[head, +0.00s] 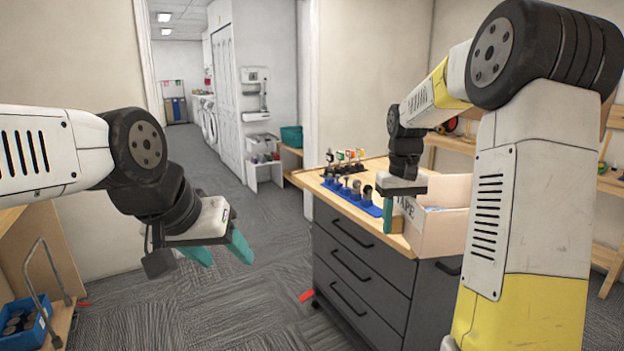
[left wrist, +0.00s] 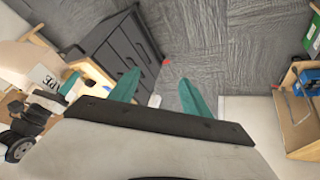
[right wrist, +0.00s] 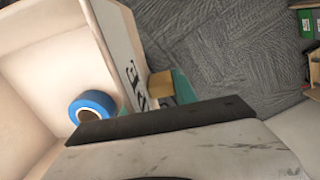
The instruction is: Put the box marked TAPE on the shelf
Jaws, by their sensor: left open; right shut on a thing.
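The open-topped, pale wooden box marked TAPE (head: 447,228) is at the near right corner of the drawer cabinet's top. I cannot tell whether it rests there or is slightly raised. My right gripper (head: 393,212) is shut on the wooden handle (right wrist: 161,85) on its lettered face. A blue tape roll (right wrist: 92,106) lies inside the box. The box also shows at the left of the left wrist view (left wrist: 40,66). My left gripper (head: 222,254) is open and empty over the floor, left of the cabinet. Wooden shelving (head: 610,183) stands at the right, partly hidden by my right arm.
The dark drawer cabinet (head: 352,262) has a wooden top with a blue holder of dark pieces (head: 352,196). A low wooden unit with a blue bin (head: 25,322) is at the left. The carpet between is clear.

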